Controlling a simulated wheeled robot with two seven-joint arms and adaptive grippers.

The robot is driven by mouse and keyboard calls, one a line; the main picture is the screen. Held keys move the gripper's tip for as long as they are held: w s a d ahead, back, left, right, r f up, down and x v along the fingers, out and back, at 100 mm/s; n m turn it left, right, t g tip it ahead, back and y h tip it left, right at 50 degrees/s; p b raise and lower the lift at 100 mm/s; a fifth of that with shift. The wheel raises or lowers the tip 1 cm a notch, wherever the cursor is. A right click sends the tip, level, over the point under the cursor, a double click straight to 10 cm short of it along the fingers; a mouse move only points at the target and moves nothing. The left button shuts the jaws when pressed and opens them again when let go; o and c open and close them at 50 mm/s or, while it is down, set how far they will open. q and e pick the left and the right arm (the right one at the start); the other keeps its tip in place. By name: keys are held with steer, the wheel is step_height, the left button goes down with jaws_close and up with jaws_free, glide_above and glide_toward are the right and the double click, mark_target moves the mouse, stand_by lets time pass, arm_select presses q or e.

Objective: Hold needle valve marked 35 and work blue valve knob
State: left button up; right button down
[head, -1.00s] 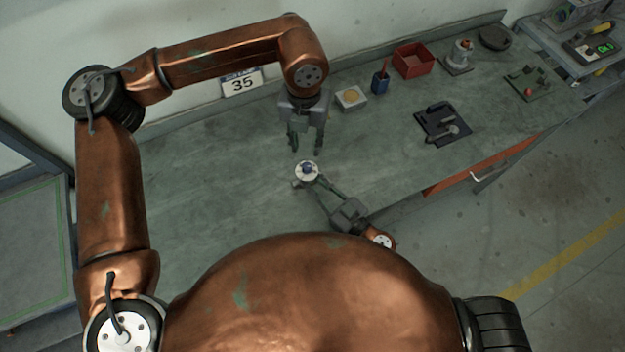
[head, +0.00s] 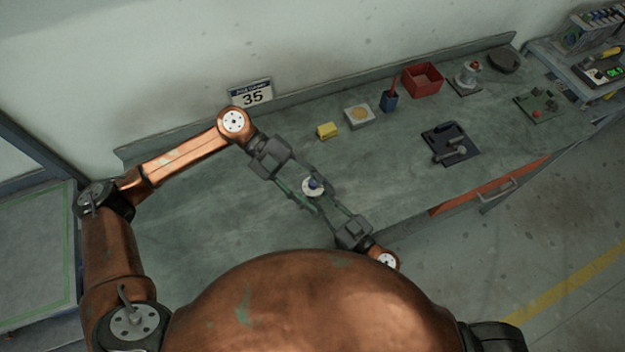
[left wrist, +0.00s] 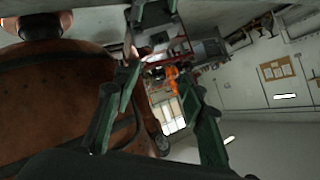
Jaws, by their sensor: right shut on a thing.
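The needle valve (head: 313,188), a small pale round body with a blue knob (head: 314,181) on top, is above the bench near its front edge. My right gripper (head: 325,200) comes from the lower right and is shut on the valve. My left gripper (head: 309,191) reaches in from the upper left, its fingers spread close to the valve. Whether the left fingers touch the knob cannot be told. The plate marked 35 (head: 252,94) stands at the wall.
The bench's left part is clear.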

mark_target(308, 182)
arm_select(q)
steer(key=w+a+f+n+t+h, duration=0.35)
steer(key=a+n, duration=0.25)
steer(key=n, duration=0.2)
steer(key=w+a+f+n+t+h, duration=0.25)
steer(key=a+n+t+h, duration=0.2)
steer(key=a+n, duration=0.25)
steer(key=shift+t+y, duration=0.3)
steer(key=shift+t, duration=0.2)
steer(key=d, duration=0.8)
steer(key=w+d, duration=0.1)
steer(key=d, duration=0.3)
steer(key=shift+d+f, duration=0.15)
jaws_close()
